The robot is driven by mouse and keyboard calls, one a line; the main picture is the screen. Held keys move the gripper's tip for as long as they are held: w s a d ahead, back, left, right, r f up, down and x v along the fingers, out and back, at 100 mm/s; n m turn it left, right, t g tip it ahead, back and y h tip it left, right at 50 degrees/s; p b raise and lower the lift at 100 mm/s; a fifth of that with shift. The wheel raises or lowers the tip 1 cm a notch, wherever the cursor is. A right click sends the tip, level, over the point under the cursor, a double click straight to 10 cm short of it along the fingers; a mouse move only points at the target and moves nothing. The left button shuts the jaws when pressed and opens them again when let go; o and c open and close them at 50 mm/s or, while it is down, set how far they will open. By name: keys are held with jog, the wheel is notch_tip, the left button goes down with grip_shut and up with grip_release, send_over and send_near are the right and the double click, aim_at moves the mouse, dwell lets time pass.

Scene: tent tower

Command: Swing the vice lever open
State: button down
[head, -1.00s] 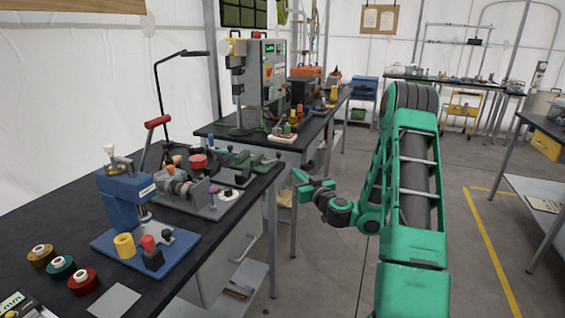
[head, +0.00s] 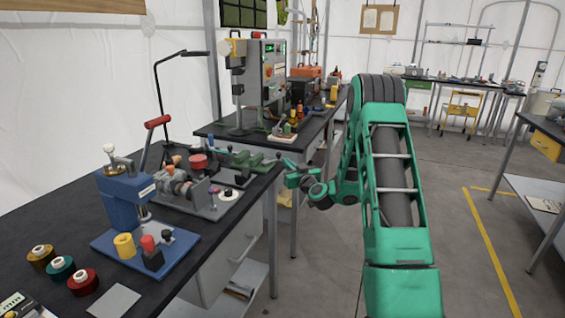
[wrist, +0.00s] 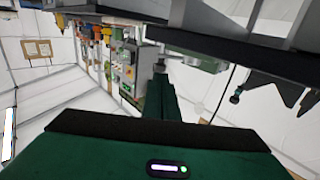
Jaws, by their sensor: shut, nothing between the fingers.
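A low green vice-like tool (head: 252,161) sits near the right edge of the near bench in the head view. I cannot clearly make out its lever there. My gripper (head: 291,168) is shut and empty, to the right of this tool, by the bench's right edge. A gap to the tool cannot be judged. In the wrist view my shut fingers (wrist: 160,70) point up the picture.
The near bench (head: 60,215) also holds a blue press (head: 124,200), a grey machine with a red-handled lever (head: 157,122), and several spools (head: 60,267). A second bench behind carries a grey control box (head: 268,75). Floor at right is open.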

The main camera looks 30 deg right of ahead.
aim_at(280, 155)
jog(key=shift+w+d, duration=0.15)
jog(key=shift+w, duration=1)
jog(key=shift+w+d, duration=0.1)
jog(key=shift+w, duration=1.05)
